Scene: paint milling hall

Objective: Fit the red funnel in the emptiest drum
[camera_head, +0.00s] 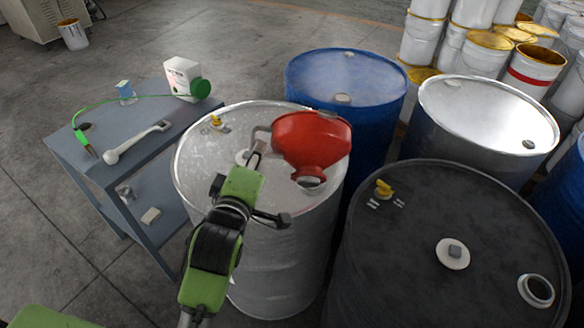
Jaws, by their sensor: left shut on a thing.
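A red funnel (310,140) with a grey handle is held above the lid of the pale grey drum (200,155). Its spout points down toward the front; I cannot tell whether it touches the lid. My left gripper (256,152) is shut on the funnel at its handle side. A blue drum (345,78) stands behind, a silver drum (485,108) back right, and a black drum (440,215) front right. The black lid bears a yellow fitting (383,188), a pale disc (453,253) and a ringed opening (536,290). Fill levels are hidden. My right gripper is out of view.
Stacked pails (490,45) stand at back right.

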